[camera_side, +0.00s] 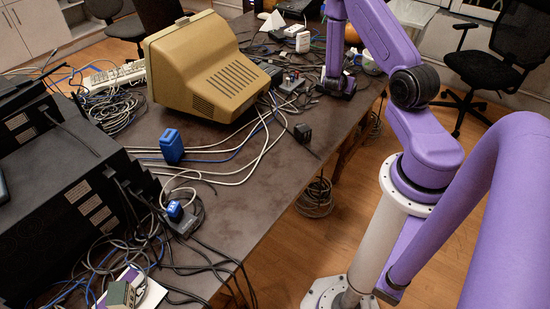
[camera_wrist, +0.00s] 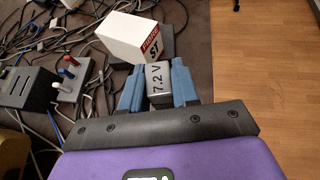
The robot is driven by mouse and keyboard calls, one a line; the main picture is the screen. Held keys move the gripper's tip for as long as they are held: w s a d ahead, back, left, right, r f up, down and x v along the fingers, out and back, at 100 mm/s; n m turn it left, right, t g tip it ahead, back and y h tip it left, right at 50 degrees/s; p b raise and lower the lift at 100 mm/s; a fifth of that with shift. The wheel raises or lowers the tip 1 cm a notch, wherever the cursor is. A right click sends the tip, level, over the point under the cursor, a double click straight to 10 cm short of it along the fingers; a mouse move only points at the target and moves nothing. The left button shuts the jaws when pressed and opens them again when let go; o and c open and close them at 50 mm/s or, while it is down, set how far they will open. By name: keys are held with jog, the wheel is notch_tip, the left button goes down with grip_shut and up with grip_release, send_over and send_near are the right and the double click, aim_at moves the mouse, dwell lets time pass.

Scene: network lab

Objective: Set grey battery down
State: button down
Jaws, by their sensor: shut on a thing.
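The grey battery (camera_wrist: 160,80), marked "7.2 V", is between the two blue fingers of my gripper (camera_wrist: 158,84) in the wrist view. The fingers press on its left and right sides. In the side view my gripper (camera_side: 338,84) is low over the far right part of the dark table (camera_side: 245,190). The battery cannot be made out there. I cannot tell whether its underside touches the table.
A white box (camera_wrist: 127,36) with a red and black label lies just beyond the battery. The table edge is close on the right. A beige monitor (camera_side: 205,70) stands further left.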

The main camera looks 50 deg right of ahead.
jog(key=w+a+f+n+t+y, duration=0.1)
jog(key=w+a+n+t+y, duration=0.25)
jog(key=a, duration=0.95)
jog(key=w+a+n+t, duration=0.35)
jog(key=w+a, duration=0.35)
jog(key=a, duration=0.5)
jog(key=s+a+n+t+y, duration=0.1)
jog(key=s+a+n+y, duration=0.2)
jog(key=a, duration=0.6)
jog(key=s+a+f+n+t+y, duration=0.1)
jog(key=s+a+n+y, duration=0.2)
jog(key=a, duration=0.6)
jog(key=s+a+n+t+y, duration=0.1)
jog(key=s+a+n+y, duration=0.2)
jog(key=a, duration=0.6)
jog(key=shift+h, duration=0.25)
jog(key=shift+w+d+f, duration=0.1)
jog(key=shift+f, duration=1.85)
jog(key=shift+w+d+f, duration=0.1)
jog(key=shift+f, duration=1.8)
jog(key=shift+f, duration=0.15)
jog(key=c, duration=0.8)
grip_release()
jog(key=shift+c, duration=0.2)
